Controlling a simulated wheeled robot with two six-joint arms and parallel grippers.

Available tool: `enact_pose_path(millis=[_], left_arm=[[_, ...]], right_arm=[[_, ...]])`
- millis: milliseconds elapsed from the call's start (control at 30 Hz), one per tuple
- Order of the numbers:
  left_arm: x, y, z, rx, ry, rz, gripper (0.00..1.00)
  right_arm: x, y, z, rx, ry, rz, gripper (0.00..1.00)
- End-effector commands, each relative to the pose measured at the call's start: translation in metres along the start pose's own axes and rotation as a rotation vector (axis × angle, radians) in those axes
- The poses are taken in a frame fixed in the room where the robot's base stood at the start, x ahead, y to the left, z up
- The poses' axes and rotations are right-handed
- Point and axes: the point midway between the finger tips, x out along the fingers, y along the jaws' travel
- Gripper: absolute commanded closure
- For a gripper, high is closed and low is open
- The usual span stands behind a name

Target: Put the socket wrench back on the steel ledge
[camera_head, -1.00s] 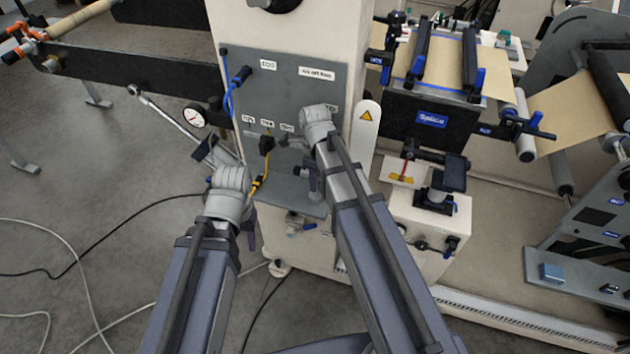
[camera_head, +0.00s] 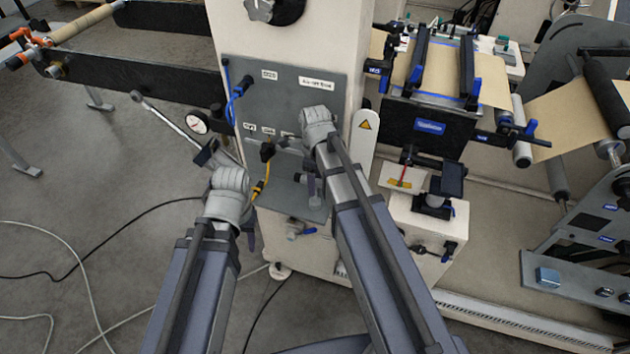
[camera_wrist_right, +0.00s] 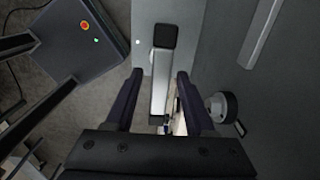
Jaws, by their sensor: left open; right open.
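A long silver rod with a rounded end (camera_head: 165,115) slants beside a round dial at the left of the machine column; it looks like a wrench, but I cannot tell for certain. My left gripper (camera_head: 217,158) is open near the rod's lower end, and its fingers are partly hidden by my wrist. My right gripper (camera_head: 285,143) is open in front of the grey panel. In the right wrist view its fingers (camera_wrist_right: 160,78) stand apart, with a silver bar with a black cap (camera_wrist_right: 160,85) seen between them; contact is unclear. I cannot clearly identify the steel ledge.
The grey panel (camera_head: 285,90) carries labels, a blue hose and a yellow cable. A black knob (camera_wrist_right: 222,106) is close to my right finger. Cables lie on the floor at left.

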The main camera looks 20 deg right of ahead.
Motion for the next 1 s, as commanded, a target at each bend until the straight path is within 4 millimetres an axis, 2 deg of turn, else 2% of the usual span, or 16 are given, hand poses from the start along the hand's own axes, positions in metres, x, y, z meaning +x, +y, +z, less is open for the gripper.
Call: enact_pose_path(millis=[33,500,667,867,1000], left_arm=[[-0.014,-0.001,0.001,0.0,0.0,0.0,0.5],[-0.084,-0.008,0.005,0.001,0.0,0.0,0.5],[-0.096,-0.009,0.006,0.001,0.0,0.0,0.5],[-0.097,-0.009,0.006,0.002,0.0,0.0,0.5],[-0.096,-0.009,0.006,0.002,0.0,0.0,0.5]], right_arm=[[-0.015,0.0,0.0,0.0,0.0,0.0,0.45],[-0.085,0.0,0.0,0.0,0.0,0.0,0.45],[-0.097,0.0,0.0,0.0,0.0,0.0,0.45],[-0.097,0.001,0.0,-0.007,0.0,0.0,0.45],[-0.097,0.014,0.002,-0.152,0.007,0.0,0.45]])
